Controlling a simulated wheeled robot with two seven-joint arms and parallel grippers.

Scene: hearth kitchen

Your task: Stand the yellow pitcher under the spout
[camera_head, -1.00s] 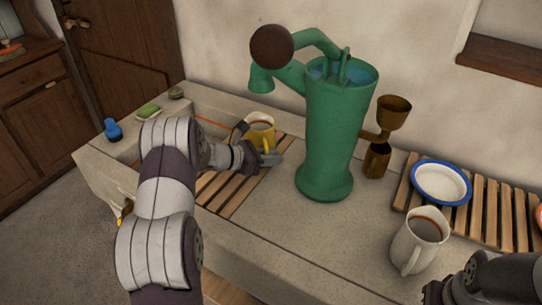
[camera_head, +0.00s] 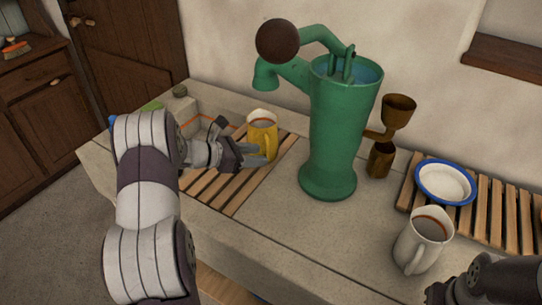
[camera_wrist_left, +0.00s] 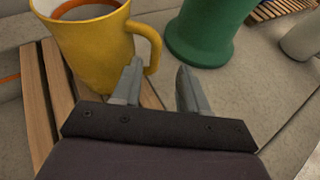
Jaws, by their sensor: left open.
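A blue-rimmed bowl (camera_head: 446,183) rests on a slatted rack. A brown funnel cup (camera_head: 398,109) is beside the pump. The stone counter front is clear.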

